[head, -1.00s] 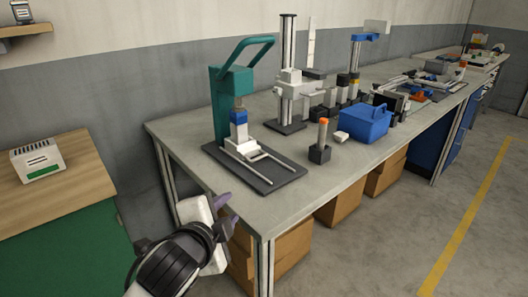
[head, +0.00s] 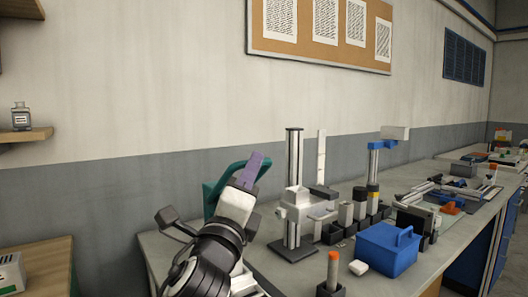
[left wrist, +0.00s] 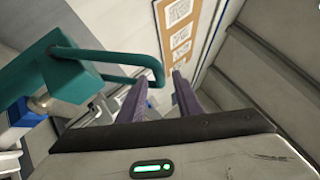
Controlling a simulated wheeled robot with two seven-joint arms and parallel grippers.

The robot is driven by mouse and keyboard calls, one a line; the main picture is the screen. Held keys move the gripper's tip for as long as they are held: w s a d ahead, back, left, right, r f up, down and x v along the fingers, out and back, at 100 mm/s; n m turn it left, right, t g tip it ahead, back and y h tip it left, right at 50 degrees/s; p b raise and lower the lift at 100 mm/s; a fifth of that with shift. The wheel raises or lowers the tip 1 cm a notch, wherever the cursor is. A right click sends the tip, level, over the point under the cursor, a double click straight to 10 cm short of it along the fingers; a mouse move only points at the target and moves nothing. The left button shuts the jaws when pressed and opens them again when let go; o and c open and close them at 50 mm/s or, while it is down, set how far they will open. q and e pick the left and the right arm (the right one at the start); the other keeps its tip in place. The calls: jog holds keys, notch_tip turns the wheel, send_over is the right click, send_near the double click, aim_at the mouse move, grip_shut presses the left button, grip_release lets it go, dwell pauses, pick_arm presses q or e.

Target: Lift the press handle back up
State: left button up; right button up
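The teal press handle (left wrist: 105,56) is a looped bar in the left wrist view. It runs from the teal press head (left wrist: 66,78) towards my left gripper (left wrist: 159,84). Its rounded end shows by the left fingertip, in the picture between the two purple fingers. I cannot tell whether they touch. The fingers are apart with nothing gripped. In the head view, my left gripper (head: 255,163) is raised in front of the press and hides most of it. Part of the handle (head: 227,178) shows slanting upward behind it. My right gripper is not in view.
A grey column stand (head: 293,190) stands right of the press on the bench. A blue box (head: 388,250), a dark block with an orange-tipped peg (head: 332,270) and small grey blocks stand farther right. The wall is close behind.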

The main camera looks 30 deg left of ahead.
pick_arm(q)
jog(key=x, duration=0.7)
jog(key=shift+w+p, duration=0.2)
jog(key=shift+p, duration=0.25)
grip_shut()
